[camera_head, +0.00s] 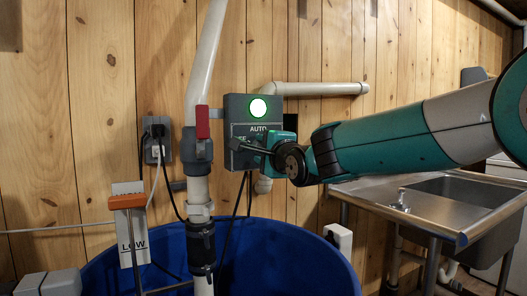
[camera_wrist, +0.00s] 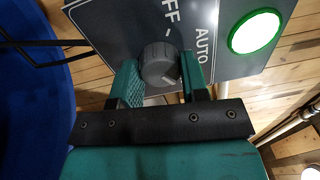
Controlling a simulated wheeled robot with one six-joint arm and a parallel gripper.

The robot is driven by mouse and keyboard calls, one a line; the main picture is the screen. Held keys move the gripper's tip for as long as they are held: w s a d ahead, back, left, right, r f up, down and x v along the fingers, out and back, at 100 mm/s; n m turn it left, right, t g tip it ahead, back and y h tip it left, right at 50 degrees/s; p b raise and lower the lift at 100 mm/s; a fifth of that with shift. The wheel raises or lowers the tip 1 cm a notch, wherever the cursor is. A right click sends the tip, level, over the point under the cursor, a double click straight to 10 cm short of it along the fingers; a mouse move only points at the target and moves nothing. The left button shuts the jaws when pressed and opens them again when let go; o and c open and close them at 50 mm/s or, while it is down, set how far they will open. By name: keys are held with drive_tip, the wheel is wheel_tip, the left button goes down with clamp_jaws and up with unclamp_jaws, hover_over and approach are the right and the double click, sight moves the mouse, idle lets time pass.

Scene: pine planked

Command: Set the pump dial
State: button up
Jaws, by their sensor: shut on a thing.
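The pump control box (camera_head: 237,112) is a grey panel on the plank wall, with a lit green-rimmed lamp (camera_head: 258,107) at its upper part. In the wrist view the panel (camera_wrist: 118,22) shows the lettering "AUTO" and part of "OFF" around a round grey dial (camera_wrist: 157,58). My gripper (camera_wrist: 163,76) has one teal finger on each side of the dial and is shut on it. In the head view my gripper (camera_head: 268,150) covers the dial. The dial's exact pointing direction is hard to make out.
A white vertical pipe with a red valve handle (camera_head: 202,122) stands just left of the box. Below is a blue barrel (camera_head: 300,255). An orange float piece (camera_head: 127,201) with a "LOW" plate is at left. A steel sink (camera_head: 450,195) stands at right.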

drive_tip(key=o, duration=0.9)
drive_tip(key=shift+o, duration=0.2)
drive_tip(key=shift+s, duration=0.1)
drive_tip(key=r+b+v, duration=0.1)
drive_tip(key=b+v, duration=0.1)
drive_tip(key=v, duration=1.5)
drive_tip(key=shift+d+f+b, duration=0.15)
drive_tip(key=shift+f+b, duration=0.15)
drive_tip(key=shift+f, duration=0.2)
drive_tip(key=shift+s+f, duration=0.1)
